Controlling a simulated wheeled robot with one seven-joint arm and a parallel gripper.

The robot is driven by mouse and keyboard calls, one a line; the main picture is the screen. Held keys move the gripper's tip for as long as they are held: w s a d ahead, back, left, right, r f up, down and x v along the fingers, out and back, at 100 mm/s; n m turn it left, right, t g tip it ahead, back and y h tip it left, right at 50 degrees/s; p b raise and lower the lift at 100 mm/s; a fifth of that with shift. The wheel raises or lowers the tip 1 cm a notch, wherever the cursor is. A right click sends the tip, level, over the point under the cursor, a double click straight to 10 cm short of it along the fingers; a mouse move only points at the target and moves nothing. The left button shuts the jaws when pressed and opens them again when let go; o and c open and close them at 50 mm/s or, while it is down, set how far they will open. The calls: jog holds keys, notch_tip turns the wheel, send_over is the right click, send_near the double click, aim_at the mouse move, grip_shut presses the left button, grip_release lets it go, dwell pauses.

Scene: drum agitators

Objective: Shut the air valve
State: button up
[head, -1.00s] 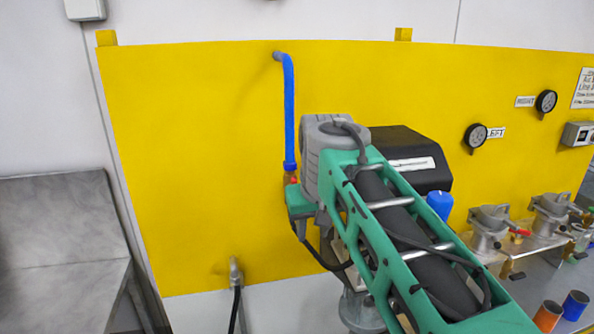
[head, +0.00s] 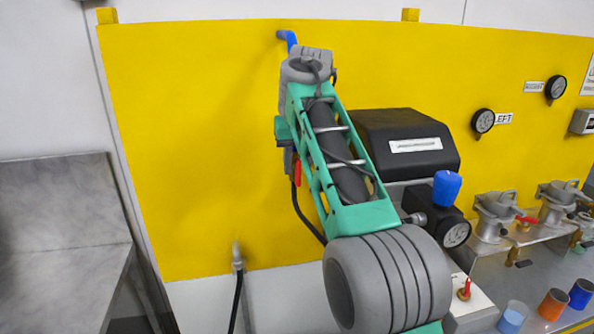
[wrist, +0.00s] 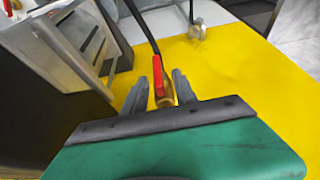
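The air valve (wrist: 163,92) is a small brass body with a red lever (wrist: 157,74), seen in the middle of the wrist view. The lever lies roughly in line with the black hose that runs from the valve. In the head view the red lever (head: 298,172) hangs down beside my wrist; the valve body is mostly hidden by my arm. My gripper (wrist: 158,82) has its two grey fingers apart, one on each side of the valve and lever. Whether a finger touches the lever cannot be told.
A yellow panel (head: 190,130) stands behind the valve. A blue hose (head: 287,38) comes from it, largely hidden by my arm. A wall fitting (head: 237,258) with a black cable is at lower left. A black box (head: 405,150) and blue-capped regulator (head: 447,188) stand close on the right.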

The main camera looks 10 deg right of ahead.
jog(key=shift+c, duration=0.2)
grip_shut()
dwell(0.4)
